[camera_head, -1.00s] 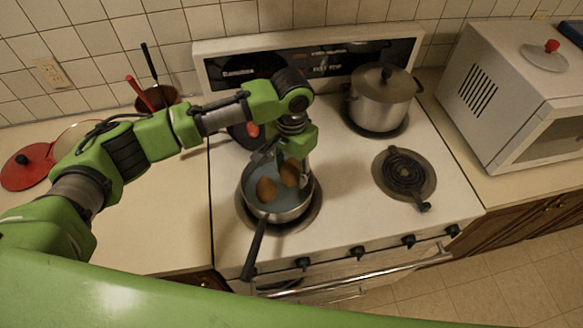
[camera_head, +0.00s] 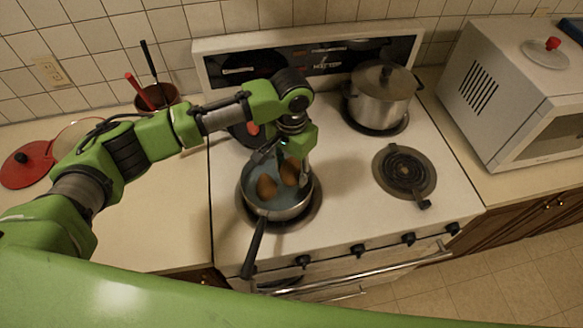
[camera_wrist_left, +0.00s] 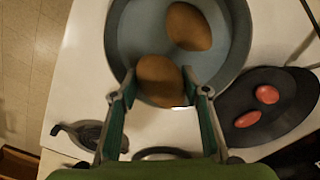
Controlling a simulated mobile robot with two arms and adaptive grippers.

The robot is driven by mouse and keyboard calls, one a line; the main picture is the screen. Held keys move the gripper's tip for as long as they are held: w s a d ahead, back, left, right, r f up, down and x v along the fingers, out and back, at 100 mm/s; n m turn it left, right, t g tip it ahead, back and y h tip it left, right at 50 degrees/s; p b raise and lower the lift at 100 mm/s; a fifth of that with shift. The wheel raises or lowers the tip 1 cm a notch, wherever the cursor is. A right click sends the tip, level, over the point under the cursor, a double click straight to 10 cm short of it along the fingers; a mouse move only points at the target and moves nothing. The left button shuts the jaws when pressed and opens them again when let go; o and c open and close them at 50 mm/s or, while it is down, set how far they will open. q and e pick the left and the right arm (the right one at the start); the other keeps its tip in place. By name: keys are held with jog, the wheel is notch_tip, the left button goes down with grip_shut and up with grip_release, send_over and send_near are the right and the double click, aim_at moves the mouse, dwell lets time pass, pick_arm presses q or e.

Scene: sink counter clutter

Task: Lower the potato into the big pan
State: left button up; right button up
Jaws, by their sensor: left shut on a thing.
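The big pan (camera_head: 282,217) is a grey pan with a blue-grey inside and a dark handle, on the front left burner. One brown potato (camera_head: 266,187) lies in it on the left; in the left wrist view this potato (camera_wrist_left: 187,27) is clear of the fingers. My left gripper (camera_head: 287,161) points down over the pan, shut on a second brown potato (camera_head: 290,175). In the left wrist view that held potato (camera_wrist_left: 157,76) sits between the two fingers, inside the pan's outline. I cannot tell whether it touches the pan bottom. My right gripper is not in view.
A lidded steel pot (camera_head: 380,98) stands on the back right burner. The front right burner (camera_head: 404,172) is bare. A dark pan (camera_wrist_left: 265,108) with red items sits behind the big pan. A microwave (camera_head: 520,90) is at the right. A red lid (camera_head: 27,166) lies at the left.

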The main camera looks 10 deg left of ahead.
pick_arm(q)
jog(key=shift+f+b, duration=0.35)
jog(key=shift+f, duration=0.9)
dwell(0.3)
jog(key=shift+f+b, duration=0.4)
jog(key=shift+f, duration=0.8)
dwell(0.6)
dwell(0.3)
jog(key=o, duration=1.3)
